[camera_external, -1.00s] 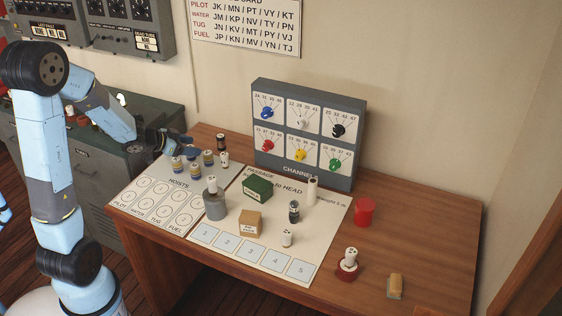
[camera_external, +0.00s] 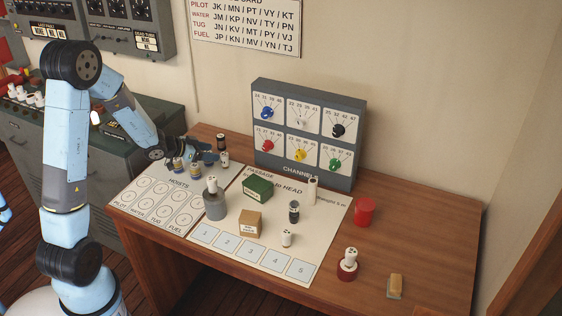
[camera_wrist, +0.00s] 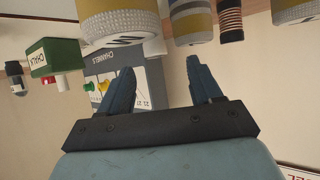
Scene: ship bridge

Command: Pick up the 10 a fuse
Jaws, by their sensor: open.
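Several small cylinders with coloured bands (camera_external: 195,171) stand at the back left of the desk; I cannot read which is the 10 A fuse. A dark one (camera_external: 221,142) stands behind them. In the wrist view, which is upside down, a large grey cylinder with a yellow band (camera_wrist: 118,22) is close, beside a second banded one (camera_wrist: 190,22) and a thinner dark-and-orange striped one (camera_wrist: 230,20). My gripper (camera_external: 208,151) is low among the back cylinders. Its fingers (camera_wrist: 160,66) are apart, with nothing between them.
A grey channels panel (camera_external: 259,133) with coloured knobs stands behind. A green chalk box (camera_external: 257,188), a grey weight (camera_external: 214,208), a tan box (camera_external: 250,223) and small cylinders stand on the sheets. A red cup (camera_external: 364,211) is at the right. The desk's right side is mostly clear.

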